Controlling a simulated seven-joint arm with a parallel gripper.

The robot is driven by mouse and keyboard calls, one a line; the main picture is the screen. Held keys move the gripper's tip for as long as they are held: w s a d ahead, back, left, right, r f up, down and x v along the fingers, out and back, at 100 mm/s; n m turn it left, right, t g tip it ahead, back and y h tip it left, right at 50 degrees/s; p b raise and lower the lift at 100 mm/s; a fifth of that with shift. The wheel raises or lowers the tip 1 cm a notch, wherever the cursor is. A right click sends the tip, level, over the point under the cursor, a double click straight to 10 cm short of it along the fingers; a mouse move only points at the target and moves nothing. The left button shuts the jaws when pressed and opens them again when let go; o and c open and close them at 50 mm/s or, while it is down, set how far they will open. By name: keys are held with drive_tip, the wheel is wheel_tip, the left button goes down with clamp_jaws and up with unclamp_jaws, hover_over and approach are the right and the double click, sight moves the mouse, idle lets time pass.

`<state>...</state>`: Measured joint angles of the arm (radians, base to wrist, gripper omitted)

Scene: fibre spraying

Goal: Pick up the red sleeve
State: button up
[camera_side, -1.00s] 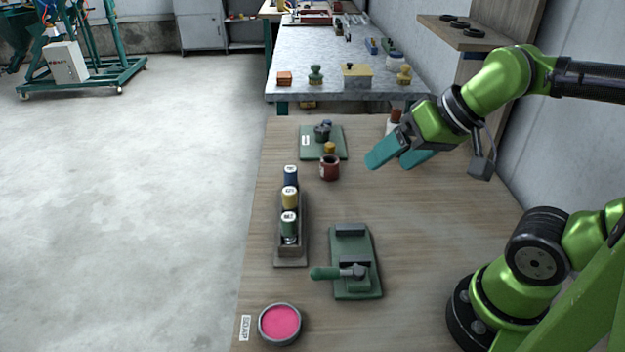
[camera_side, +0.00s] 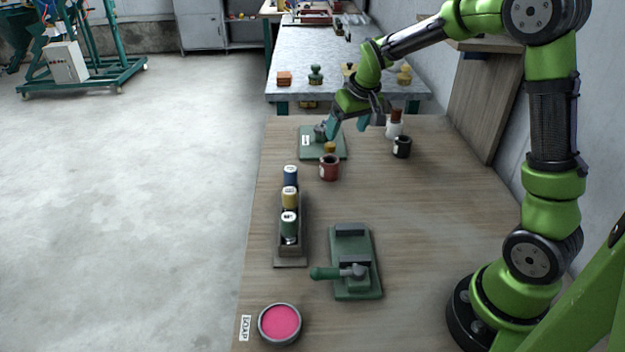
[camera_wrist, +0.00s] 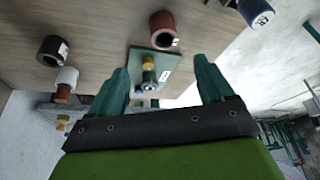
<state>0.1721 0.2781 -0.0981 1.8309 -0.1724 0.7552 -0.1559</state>
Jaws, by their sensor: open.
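The red sleeve (camera_side: 329,168) is a short dark red cylinder with a pale label, standing on the wooden table just in front of a green plate. It also shows in the wrist view (camera_wrist: 164,30), near the top, with its dark bore visible. My gripper (camera_side: 347,128) is open and empty, above and behind the sleeve, over the right part of the green plate. In the wrist view the teal fingers (camera_wrist: 161,66) are spread apart, with the plate between them and the sleeve beyond their tips.
The green plate (camera_side: 307,153) carries a dark post and a yellow piece. A black sleeve (camera_side: 402,148) and a white bottle (camera_side: 394,130) stand to the right. A rack with several spools (camera_side: 291,256) and a green clamp fixture (camera_side: 350,247) stand nearer; a pink soap tin (camera_side: 280,324) is at front.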

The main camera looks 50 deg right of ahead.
sight(330, 168)
drive_tip(key=x, duration=1.1)
drive_tip(key=shift+w, duration=0.15)
drive_tip(key=shift+w+x, duration=0.15)
drive_tip(key=shift+x, duration=1.2)
drive_tip(key=shift+w+x, duration=0.1)
drive_tip(key=shift+x, duration=1.25)
drive_tip(key=shift+a+r, duration=0.1)
drive_tip(key=shift+a, duration=0.1)
drive_tip(key=shift+c, duration=0.2)
drive_tip(key=c, duration=1.2)
